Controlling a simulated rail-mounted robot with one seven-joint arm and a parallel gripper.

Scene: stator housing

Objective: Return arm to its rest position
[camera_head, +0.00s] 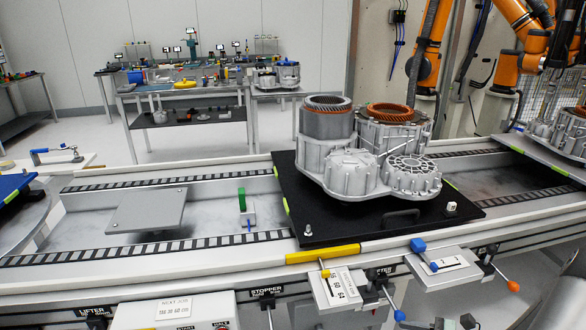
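My gripper is not in view, and no part of my arm can be made out with certainty. A grey metal stator housing (345,176) stands upright on a black pallet (300,205) on the conveyor. A grey cylinder with a dark toothed rim (327,122) stands up from the housing's left opening. A copper-coloured winding ring (390,112) shows in the right opening. Nothing is seen touching the housing.
The conveyor (150,175) runs left to right, with a flat plate (150,211) and a green-topped stop (242,200) left of the pallet. Orange robot arms (430,45) stand at the back right. A cluttered workbench (185,90) is behind. Levers line the front edge.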

